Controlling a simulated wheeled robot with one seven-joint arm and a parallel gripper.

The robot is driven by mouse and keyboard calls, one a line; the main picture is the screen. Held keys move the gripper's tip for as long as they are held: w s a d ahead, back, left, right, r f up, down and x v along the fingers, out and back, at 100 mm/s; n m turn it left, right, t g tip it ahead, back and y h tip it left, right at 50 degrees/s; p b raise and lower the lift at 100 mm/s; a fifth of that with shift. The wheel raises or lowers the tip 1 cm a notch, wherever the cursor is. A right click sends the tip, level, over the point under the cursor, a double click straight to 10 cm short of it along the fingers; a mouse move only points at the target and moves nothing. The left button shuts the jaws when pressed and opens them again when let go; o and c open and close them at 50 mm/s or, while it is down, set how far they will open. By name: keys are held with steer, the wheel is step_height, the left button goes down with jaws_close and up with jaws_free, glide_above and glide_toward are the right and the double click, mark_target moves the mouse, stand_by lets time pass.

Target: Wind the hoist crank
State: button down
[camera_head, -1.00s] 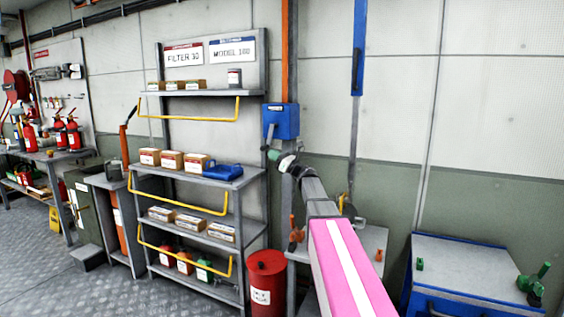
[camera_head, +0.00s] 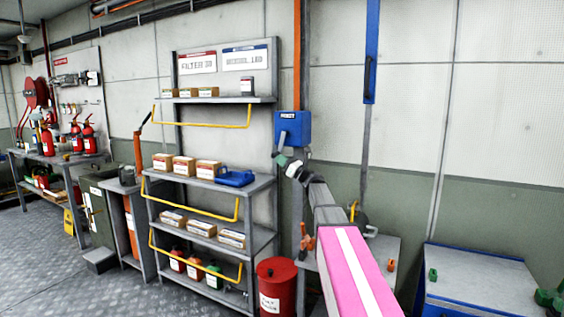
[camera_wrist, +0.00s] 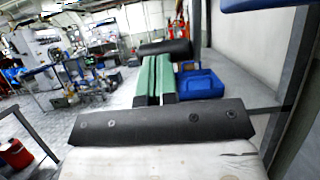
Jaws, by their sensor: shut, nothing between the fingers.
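The blue hoist box (camera_head: 293,128) is mounted on a grey post, with a thin grey crank arm (camera_head: 282,141) hanging at its left side. In the wrist view a dark cylindrical handle (camera_wrist: 166,47), apparently the crank's grip, lies crosswise just beyond my fingertips. My gripper (camera_head: 281,160) is just below the box in the head view. Its two green fingers (camera_wrist: 152,76) are shut side by side with nothing between them. I cannot tell whether they touch the handle. The box's blue underside (camera_wrist: 255,4) shows at the wrist view's upper right.
A grey shelf rack (camera_head: 213,99) with cartons and yellow rails stands left of the post. A red drum (camera_head: 277,285) stands below. A blue-edged bench (camera_head: 470,277) is at the right.

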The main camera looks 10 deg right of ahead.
steer(key=shift+w+a, duration=0.15)
steer(key=shift+w+a+r, duration=0.1)
steer(key=shift+w+a, duration=0.45)
steer(key=shift+a, duration=0.15)
steer(key=shift+w+a+r, duration=0.1)
steer(key=shift+w+a, duration=0.4)
steer(key=shift+a, duration=0.2)
steer(key=w+a+r+t+y, duration=0.1)
steer(key=w+a+r, duration=0.2)
steer(key=a+r, duration=0.1)
steer(key=shift+w+a+r, duration=0.2)
steer(key=shift+a+r, duration=0.1)
steer(key=shift+a, duration=0.1)
